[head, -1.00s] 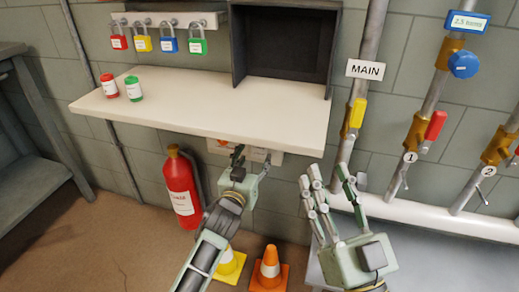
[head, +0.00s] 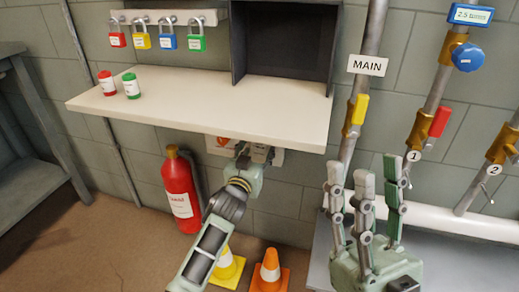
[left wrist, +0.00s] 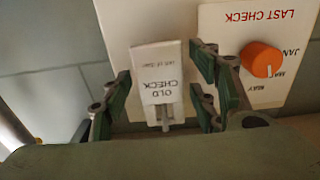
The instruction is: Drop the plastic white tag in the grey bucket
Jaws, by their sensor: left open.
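The plastic white tag (left wrist: 157,75), reading "OLD CHECK" upside down, hangs at a small metal peg on a wall panel in the left wrist view. My left gripper (left wrist: 160,88) is open, with its green-grey fingers on both sides of the tag; I cannot tell whether they touch it. In the head view my left gripper (head: 256,156) is at the wall just under the white shelf, which partly hides the fingertips and the panel. My right gripper (head: 365,185) is open and empty, fingers pointing up, at the lower right. I see no grey bucket.
The white shelf (head: 215,112) overhangs my left gripper. An orange knob (left wrist: 261,59) sits beside the tag. A red extinguisher (head: 180,195) and two cones (head: 268,272) stand below. Pipes with valves (head: 420,125) line the right wall.

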